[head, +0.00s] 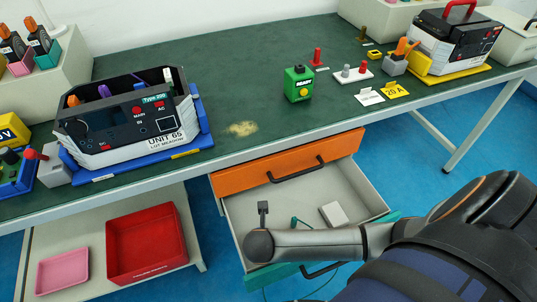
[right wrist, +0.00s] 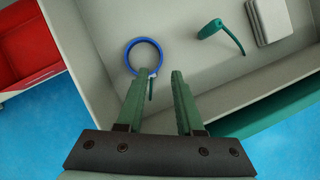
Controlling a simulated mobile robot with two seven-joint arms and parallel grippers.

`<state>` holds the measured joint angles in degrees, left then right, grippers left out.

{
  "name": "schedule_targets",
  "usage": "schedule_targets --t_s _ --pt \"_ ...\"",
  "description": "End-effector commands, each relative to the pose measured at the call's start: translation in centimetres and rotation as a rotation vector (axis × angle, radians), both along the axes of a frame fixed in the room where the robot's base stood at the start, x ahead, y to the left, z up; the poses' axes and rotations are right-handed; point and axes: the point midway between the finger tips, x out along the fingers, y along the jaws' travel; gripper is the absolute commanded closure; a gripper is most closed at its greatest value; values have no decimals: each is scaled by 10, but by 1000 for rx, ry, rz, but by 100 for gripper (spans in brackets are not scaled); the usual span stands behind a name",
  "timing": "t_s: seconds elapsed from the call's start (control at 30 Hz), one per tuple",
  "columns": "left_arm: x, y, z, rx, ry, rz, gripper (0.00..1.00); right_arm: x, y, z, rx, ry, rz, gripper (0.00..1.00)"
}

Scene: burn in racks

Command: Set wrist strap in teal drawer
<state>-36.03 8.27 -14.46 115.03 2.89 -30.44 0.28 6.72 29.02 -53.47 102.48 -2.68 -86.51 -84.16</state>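The teal drawer (head: 272,277) is pulled open under the bench, with a grey interior. The wrist strap (right wrist: 160,54), a blue ring with a pale clasp and short green tail, shows over the drawer floor in the right wrist view. My right gripper (right wrist: 163,76) has its two green fingers apart over the drawer, pointing into it. The strap is just past the left fingertip, and its green tail shows between the fingers; I cannot tell whether they touch. My left gripper is not in view.
In the drawer are a teal curved item (right wrist: 211,28) and a pale grey block (right wrist: 271,20). The orange drawer front (head: 245,178) is directly above. A red tray (head: 147,243) and pink tray (head: 63,271) sit on a lower shelf at left. The bench (head: 235,85) holds several devices.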

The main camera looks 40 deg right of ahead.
Motion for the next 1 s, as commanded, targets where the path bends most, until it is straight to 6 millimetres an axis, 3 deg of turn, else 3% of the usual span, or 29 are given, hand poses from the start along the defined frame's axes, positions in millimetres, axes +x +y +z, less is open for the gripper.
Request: schedule_targets --t_s 0.1,0.3,0.87,1.0 --pt "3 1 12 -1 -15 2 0 -7 8 26 2 -1 2 64" --pt "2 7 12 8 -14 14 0 -15 15 48 0 -1 0 64" --pt "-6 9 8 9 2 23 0 -17 17 52 -1 0 -1 64" --pt "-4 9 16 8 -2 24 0 -19 22 57 33 -8 -26 64"
